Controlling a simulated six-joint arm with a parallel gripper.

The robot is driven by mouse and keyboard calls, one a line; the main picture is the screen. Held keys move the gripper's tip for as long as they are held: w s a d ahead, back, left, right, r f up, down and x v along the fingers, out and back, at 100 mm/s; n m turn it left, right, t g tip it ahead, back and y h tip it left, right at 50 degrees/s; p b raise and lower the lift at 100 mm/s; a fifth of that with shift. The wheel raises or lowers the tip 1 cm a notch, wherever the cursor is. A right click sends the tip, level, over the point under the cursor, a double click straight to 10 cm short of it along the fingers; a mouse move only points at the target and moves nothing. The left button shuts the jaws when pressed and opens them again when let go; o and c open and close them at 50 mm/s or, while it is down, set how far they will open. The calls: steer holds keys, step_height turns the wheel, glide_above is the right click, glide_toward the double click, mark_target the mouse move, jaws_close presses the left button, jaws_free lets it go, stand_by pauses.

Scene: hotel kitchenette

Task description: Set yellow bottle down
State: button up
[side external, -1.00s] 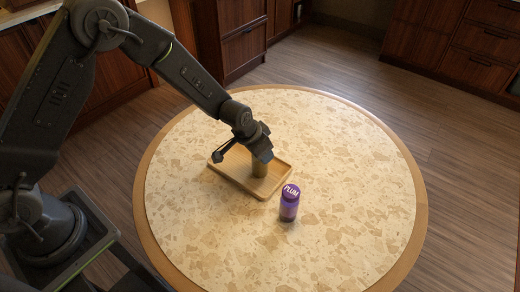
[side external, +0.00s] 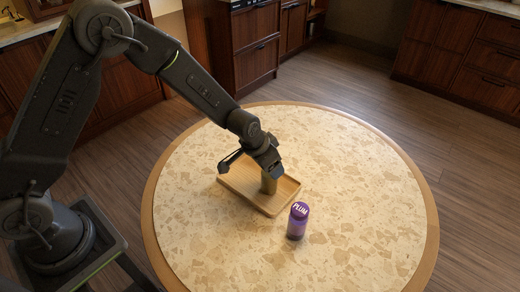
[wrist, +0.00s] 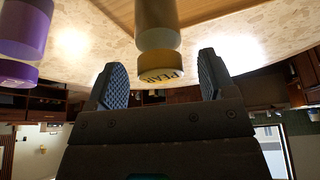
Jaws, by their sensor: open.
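The yellow bottle (side external: 268,184) stands upright on the wooden tray (side external: 240,192), towards its right side; my gripper partly hides its top in the side view. In the wrist view the yellow bottle (wrist: 158,20) shows upside down, with a yellow cap marked PEAR. My gripper (side external: 254,164) is at the bottle's upper end. In the wrist view my gripper (wrist: 160,70) is open, with one finger on each side of the cap and visible gaps between them.
A purple bottle marked PLUM (side external: 298,222) stands on the round table (side external: 360,200), just off the tray's near right corner; it also shows in the wrist view (wrist: 22,35). The table's right side is clear. Wooden cabinets (side external: 255,45) stand beyond.

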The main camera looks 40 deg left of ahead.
steer(key=s+a+r+n+t, duration=0.1)
steer(key=s+a+r, duration=0.2)
steer(key=s+r, duration=0.6)
steer(key=s+a+r, duration=0.3)
steer(key=s+r, duration=0.2)
steer(key=r, duration=0.8)
steer(key=s+a+r+n+y, duration=0.1)
steer(key=s+a+r+n, duration=0.1)
steer(key=s, duration=1.1)
steer(key=shift+a+r, duration=0.6)
steer(key=shift+a, duration=0.4)
